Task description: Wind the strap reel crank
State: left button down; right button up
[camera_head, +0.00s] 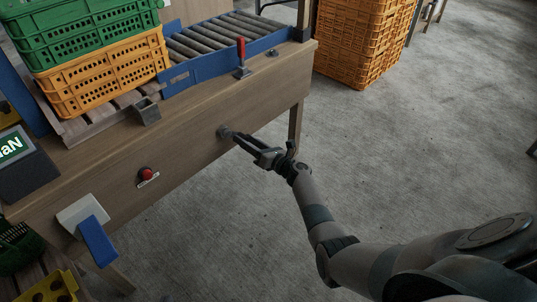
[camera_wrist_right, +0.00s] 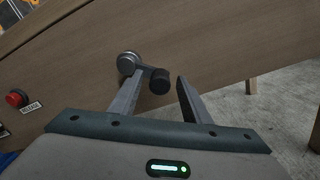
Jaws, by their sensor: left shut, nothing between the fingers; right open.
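The strap reel crank is on the front face of the wooden bench. In the right wrist view its round grey hub (camera_wrist_right: 128,60) sits against the wood, and a short arm leads to a dark knob (camera_wrist_right: 159,81). In the head view the crank (camera_head: 224,132) is small and partly covered by the fingers. My right gripper (camera_head: 238,138) is open at the crank; in its wrist view the gripper (camera_wrist_right: 160,80) has its fingers on either side of the knob. I cannot tell whether the left finger touches the crank. My left gripper is not in view.
A red button (camera_head: 146,173) is on the bench front (camera_head: 190,155), left of the crank. A blue piece (camera_head: 98,241) hangs at the near corner. Crates (camera_head: 108,72) and a roller conveyor (camera_head: 222,35) are on top. Orange crates (camera_head: 362,45) stand behind. Floor to the right is clear.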

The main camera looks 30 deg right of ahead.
pick_arm(q)
jog(key=s+a+f+g+y+p, duration=0.1)
jog(key=s+a+f+g+p, duration=0.1)
jog(key=s+a+f+g, duration=0.1)
jog(key=shift+s+a+f+g+y+p, duration=0.35)
jog(key=shift+s+f+g, duration=0.25)
jog(key=shift+s+f, duration=0.3)
pick_arm(e)
jog(key=v, duration=1.7)
pick_arm(q)
jog(key=shift+w, duration=0.1)
pick_arm(e)
jog(key=shift+f, duration=0.15)
